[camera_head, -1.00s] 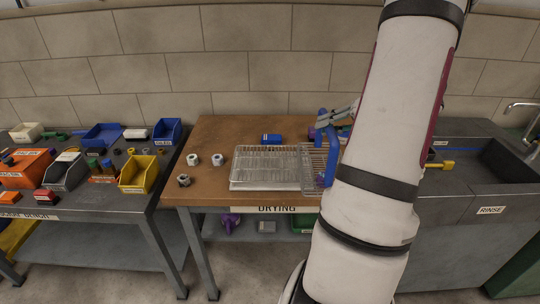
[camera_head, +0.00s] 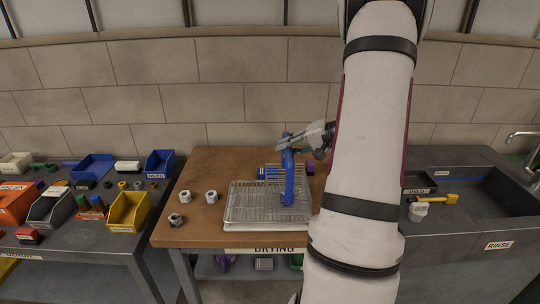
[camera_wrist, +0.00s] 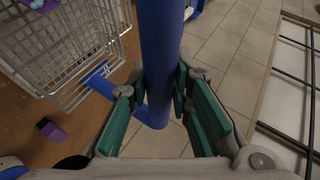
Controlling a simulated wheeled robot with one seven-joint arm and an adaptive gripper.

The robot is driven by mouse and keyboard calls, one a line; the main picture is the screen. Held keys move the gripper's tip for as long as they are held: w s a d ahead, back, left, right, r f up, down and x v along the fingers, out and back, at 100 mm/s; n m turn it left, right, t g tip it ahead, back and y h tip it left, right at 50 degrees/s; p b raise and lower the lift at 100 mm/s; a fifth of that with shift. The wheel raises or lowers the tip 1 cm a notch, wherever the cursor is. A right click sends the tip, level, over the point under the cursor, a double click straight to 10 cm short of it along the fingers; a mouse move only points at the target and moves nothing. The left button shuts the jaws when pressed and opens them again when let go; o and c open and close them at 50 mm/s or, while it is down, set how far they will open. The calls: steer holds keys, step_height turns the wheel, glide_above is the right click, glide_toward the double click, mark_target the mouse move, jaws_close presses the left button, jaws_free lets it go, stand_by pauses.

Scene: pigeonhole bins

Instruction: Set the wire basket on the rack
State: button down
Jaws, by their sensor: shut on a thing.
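The wire basket (camera_head: 290,177) has a blue upright handle (camera_head: 288,172). My gripper (camera_head: 310,138) is shut on the top of this handle, and the green finger pads of my gripper (camera_wrist: 165,95) sit on both sides of the blue bar (camera_wrist: 158,50) in the wrist view. Wire mesh of the basket (camera_wrist: 85,50) shows at upper left in the wrist view.
A grey bench with bins (camera_head: 128,210) stands left. The rinse sink (camera_head: 500,190) is right, with a yellow-handled tool (camera_head: 450,198) near it.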

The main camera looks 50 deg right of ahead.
steer(key=p+x, duration=0.2)
steer(key=x, duration=0.5)
steer(key=shift+w+f, duration=0.2)
steer(key=shift+w, duration=0.1)
steer(key=shift+a+f, duration=0.1)
steer(key=shift+a, duration=0.05)
stand_by(0.4)
steer(key=c, duration=1.5)
jaws_free()
steer(key=shift+o, duration=0.2)
